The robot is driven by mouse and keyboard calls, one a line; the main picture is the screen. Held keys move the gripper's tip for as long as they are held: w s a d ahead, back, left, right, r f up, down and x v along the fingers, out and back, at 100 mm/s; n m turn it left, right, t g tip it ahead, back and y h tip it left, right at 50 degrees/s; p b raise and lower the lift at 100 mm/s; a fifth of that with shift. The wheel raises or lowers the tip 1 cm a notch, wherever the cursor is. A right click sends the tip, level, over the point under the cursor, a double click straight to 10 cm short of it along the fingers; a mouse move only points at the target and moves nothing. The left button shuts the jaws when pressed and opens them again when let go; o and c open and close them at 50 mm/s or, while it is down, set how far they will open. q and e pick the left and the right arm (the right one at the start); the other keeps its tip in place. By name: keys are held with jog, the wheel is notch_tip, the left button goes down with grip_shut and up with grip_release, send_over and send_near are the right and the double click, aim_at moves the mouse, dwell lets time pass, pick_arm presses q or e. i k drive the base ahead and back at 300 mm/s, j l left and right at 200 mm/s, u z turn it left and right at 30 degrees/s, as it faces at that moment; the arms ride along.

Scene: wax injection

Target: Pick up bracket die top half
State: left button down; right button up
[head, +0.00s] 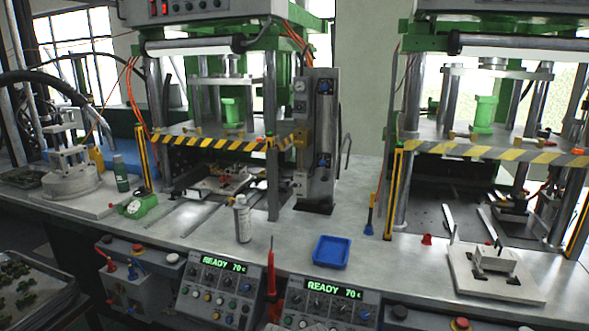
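A pale grey die (494,272), a flat plate with a raised block and dark fittings on top, sits on the bench at the front right. It may be the bracket die; I cannot tell its top half from its bottom half. Another pale die-like plate (222,187) with small red parts lies inside the left press, partly hidden by the press frame. Neither of my grippers shows in the head view.
Two green presses, left (233,108) and right (487,112), have striped yellow-black bars across their fronts. A blue tray (332,251), a spray can (242,218) and a small red cone (427,239) stand on the bench. Control boxes (222,288) line the front edge.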

aim_at(495, 256)
jog(key=z, duration=1.35)
